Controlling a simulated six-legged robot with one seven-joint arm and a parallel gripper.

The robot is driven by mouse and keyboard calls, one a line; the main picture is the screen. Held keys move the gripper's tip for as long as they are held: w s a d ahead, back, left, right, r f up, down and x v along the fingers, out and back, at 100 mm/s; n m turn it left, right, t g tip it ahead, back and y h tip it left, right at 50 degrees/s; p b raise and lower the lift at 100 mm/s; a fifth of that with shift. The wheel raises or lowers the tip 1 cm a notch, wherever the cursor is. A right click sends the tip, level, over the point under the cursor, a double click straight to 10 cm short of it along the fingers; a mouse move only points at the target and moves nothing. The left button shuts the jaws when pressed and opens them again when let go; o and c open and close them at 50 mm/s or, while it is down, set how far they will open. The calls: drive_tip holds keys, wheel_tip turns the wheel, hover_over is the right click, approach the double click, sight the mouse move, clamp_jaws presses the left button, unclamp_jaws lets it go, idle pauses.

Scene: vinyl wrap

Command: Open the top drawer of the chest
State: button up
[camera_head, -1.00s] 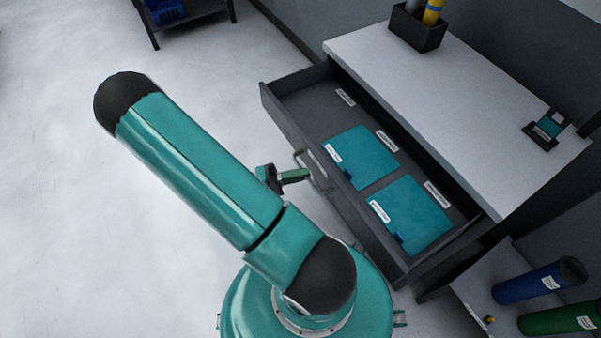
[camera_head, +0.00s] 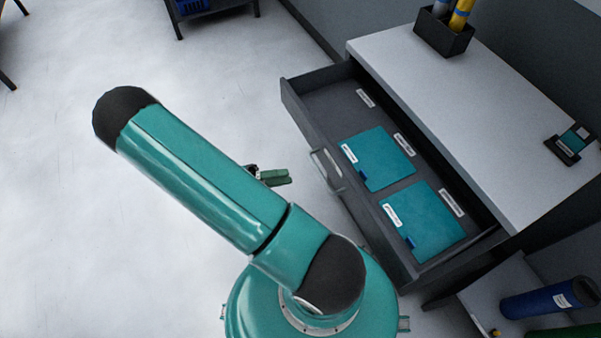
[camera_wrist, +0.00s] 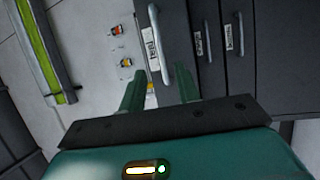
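The chest (camera_head: 455,105) has a pale top and dark body and stands at the right in the head view. Its top drawer (camera_head: 300,121) is pulled well out, with two teal flat packets (camera_head: 377,158) (camera_head: 422,220) and white labels inside. The drawer's bar handle (camera_head: 325,168) is on its front; a handle (camera_wrist: 155,45) also shows beyond my fingertips in the wrist view. My gripper (camera_head: 274,177) is left of the handle, apart from it. In the wrist view my gripper (camera_wrist: 160,80) has its two green fingers spread, with nothing held between them.
Lower drawers with handles (camera_wrist: 208,40) show in the wrist view. A dark holder (camera_head: 443,38) with cylinders and a small dark stand (camera_head: 570,144) sit on the chest top. A blue roll (camera_head: 549,299) lies at the lower right. Open floor (camera_head: 60,230) extends left.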

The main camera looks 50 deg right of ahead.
drive_tip(key=v, duration=0.4)
drive_tip(key=shift+w+a, duration=0.2)
drive_tip(key=shift+w, duration=0.05)
idle(0.3)
